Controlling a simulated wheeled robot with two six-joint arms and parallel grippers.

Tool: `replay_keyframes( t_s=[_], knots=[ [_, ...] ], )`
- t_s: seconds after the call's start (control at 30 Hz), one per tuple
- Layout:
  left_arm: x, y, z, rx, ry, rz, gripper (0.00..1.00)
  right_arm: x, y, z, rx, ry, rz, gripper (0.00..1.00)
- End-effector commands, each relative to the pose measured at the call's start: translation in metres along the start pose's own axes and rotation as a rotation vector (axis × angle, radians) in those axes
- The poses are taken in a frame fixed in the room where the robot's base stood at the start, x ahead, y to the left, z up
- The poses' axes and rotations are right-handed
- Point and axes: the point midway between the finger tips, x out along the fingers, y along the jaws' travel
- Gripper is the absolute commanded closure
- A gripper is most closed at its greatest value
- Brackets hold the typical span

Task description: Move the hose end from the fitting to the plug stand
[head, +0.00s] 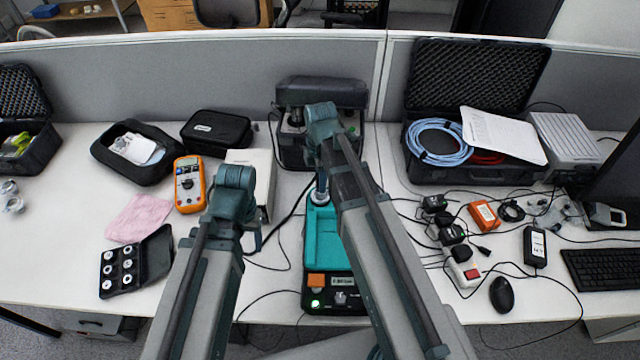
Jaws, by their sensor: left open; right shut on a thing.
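My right gripper (321,184) is over the back end of the teal unit (322,240), shut on what appears to be the hose end, mostly hidden by the jaws and arm. A dark hose (291,212) curves away from there to the left and down to the table. A small round metal fitting (320,198) shows right under the jaws; I cannot tell whether the hose end touches it. My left gripper (252,236) is open and empty, left of the teal unit. I cannot clearly make out the plug stand.
A black case-like device (321,90) stands behind the teal unit. An orange multimeter (189,184) and a white box (250,172) lie to the left. An open case with blue cable (440,140), adapters and a mouse (502,294) lie to the right.

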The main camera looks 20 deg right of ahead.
Motion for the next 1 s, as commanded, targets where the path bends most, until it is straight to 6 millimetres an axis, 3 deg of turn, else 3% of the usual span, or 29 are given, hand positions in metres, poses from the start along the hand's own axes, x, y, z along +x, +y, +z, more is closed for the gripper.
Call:
replay_keyframes(
  t_s=[1.0],
  knots=[
    [-0.0052,-0.0005,0.0003,0.000,0.000,0.000,0.38,-0.0053,0.0003,-0.0003,-0.048,0.000,0.001,1.00]
  ],
)
